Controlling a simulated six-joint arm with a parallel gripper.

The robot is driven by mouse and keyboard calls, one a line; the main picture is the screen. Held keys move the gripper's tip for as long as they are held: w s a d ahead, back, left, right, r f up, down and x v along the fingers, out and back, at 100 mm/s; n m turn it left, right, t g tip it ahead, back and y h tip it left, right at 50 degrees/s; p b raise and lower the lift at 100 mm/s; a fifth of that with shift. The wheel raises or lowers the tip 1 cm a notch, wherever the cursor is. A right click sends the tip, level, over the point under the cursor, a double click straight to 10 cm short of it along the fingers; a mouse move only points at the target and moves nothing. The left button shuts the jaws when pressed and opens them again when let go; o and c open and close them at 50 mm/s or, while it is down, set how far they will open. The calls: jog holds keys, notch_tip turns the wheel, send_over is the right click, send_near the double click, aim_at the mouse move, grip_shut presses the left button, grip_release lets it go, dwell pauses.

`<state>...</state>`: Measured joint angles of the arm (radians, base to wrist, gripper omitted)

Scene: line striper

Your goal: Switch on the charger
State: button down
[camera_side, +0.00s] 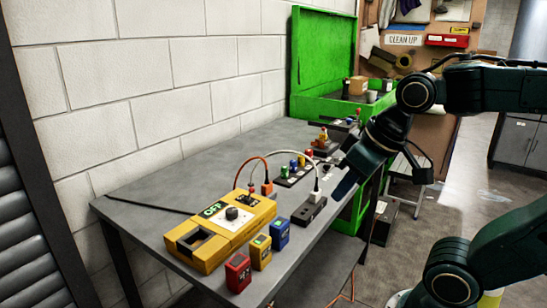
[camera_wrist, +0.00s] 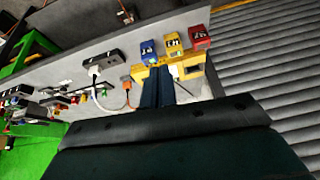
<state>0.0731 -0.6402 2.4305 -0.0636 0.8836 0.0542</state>
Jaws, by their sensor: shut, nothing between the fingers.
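The yellow charger (camera_side: 215,238) lies on the grey table near its front end, with an empty bay, a dark knob (camera_side: 231,213) on a white plate and a green "OFF" label (camera_side: 213,209). In the wrist view the charger (camera_wrist: 185,66) is partly hidden behind my fingers. Red (camera_side: 238,272), yellow (camera_side: 261,252) and blue (camera_side: 279,233) batteries stand in a row beside it. My gripper (camera_side: 346,186) is shut and empty, above the table's right edge, to the right of the charger and apart from it. Its fingers also show in the wrist view (camera_wrist: 158,88).
A dark power strip (camera_side: 309,210) with a white plug and cable lies right of the charger. An orange plug (camera_side: 267,188) and its cable arch behind. Several small coloured parts (camera_side: 300,162) and an open green case (camera_side: 322,60) are farther back. A block wall runs along the left.

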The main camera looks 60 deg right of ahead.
aim_at(250, 194)
jog(key=w+d+m+g+y, duration=0.1)
jog(key=w+d+m, duration=0.35)
jog(key=w, duration=0.75)
jog(key=w+d+f+m, duration=0.1)
jog(key=w+d+f, duration=0.2)
jog(key=d, duration=0.3)
jog(key=w+d+f+m+y, duration=0.1)
jog(key=w+d+f+m, duration=0.1)
jog(key=w+d, duration=0.3)
jog(key=shift+d+f+y, duration=0.3)
jog(key=shift+d+f, duration=0.15)
jog(key=shift+d, duration=0.5)
jog(key=shift+w+f, duration=0.1)
jog(key=x, duration=0.3)
jog(key=w+a+x, duration=0.1)
jog(key=x, duration=0.3)
jog(key=w+r+x, duration=0.1)
jog(key=x, duration=0.2)
jog(key=shift+a+f, duration=0.2)
jog(key=shift+w+a+r, duration=0.15)
jog(key=shift+w+a, duration=0.25)
jog(key=shift+w, duration=0.3)
